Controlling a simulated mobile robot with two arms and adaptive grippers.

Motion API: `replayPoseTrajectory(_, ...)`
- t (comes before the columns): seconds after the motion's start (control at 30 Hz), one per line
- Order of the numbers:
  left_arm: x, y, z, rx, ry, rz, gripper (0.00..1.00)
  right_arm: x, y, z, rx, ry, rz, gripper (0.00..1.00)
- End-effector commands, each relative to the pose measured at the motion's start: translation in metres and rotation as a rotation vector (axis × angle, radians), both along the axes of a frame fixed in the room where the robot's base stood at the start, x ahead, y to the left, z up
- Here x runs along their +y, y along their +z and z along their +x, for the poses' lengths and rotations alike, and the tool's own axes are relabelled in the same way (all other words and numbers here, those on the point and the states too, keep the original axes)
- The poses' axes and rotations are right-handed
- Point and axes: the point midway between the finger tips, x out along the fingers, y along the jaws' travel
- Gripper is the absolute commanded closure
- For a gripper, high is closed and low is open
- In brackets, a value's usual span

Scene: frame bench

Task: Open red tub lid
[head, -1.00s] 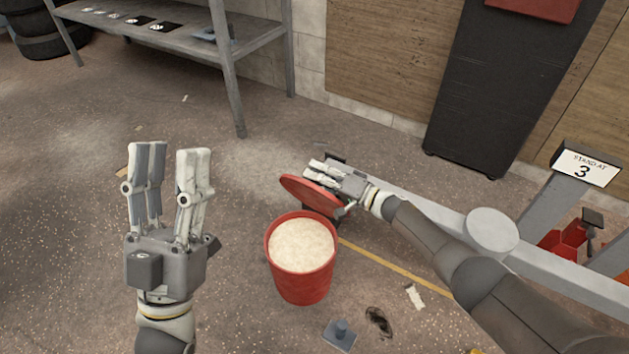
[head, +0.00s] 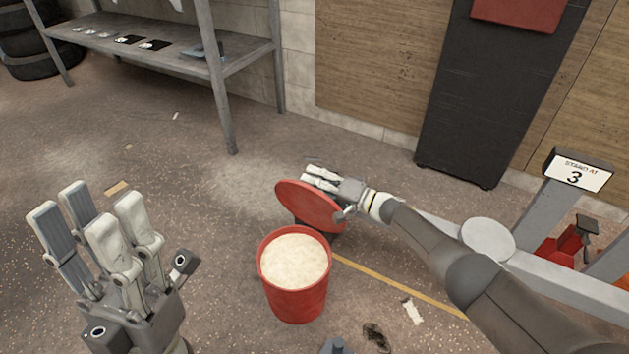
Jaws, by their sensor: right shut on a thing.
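The red tub (head: 296,297) stands on the floor with its top open, filled with a pale grainy material (head: 294,260). Its red lid (head: 305,205) is off the opening, tilted up behind the tub's far rim. Whether lid and tub touch is hard to tell. My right gripper (head: 322,176) is at the lid's upper right edge, shut on the lid; its fingers are partly hidden behind it. My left gripper (head: 98,222) is in the lower left, apart from the tub, fingers pointing up with a gap between them, empty.
A grey metal shelf (head: 190,62) stands at the back left. A grey frame with a "STAND AT 3" sign (head: 577,175) is at the right, beside a tall black cabinet (head: 480,100). A dark scrap (head: 376,337) and a pale scrap (head: 412,310) lie near the tub.

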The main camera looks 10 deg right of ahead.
Motion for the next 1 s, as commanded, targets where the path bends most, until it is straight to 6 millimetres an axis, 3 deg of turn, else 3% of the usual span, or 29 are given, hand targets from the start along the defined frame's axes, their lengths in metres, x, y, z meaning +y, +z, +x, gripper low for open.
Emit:
replayPoseTrajectory(0.17, 0.000, 0.000, 0.000, 0.001, 0.000, 0.000, 0.60, -0.004, -0.004, 0.001, 0.001, -0.009, -0.011, 1.00)
replayPoseTrajectory(0.2, 0.000, 0.000, 0.000, 0.001, 0.000, 0.000, 0.60, -0.004, -0.004, 0.001, 0.001, -0.009, -0.012, 0.70)
replayPoseTrajectory(0.37, 0.000, 0.000, 0.000, 0.002, 0.000, 0.001, 0.60, -0.003, -0.003, 0.000, 0.002, -0.006, -0.009, 0.51)
replayPoseTrajectory(0.7, 0.000, 0.000, 0.000, 0.001, 0.001, 0.001, 0.60, -0.002, -0.002, 0.000, 0.001, -0.003, -0.005, 0.51)
replayPoseTrajectory(1.0, 0.000, 0.000, 0.000, 0.001, 0.001, 0.001, 0.60, -0.018, -0.002, -0.012, 0.001, -0.004, -0.004, 0.51)
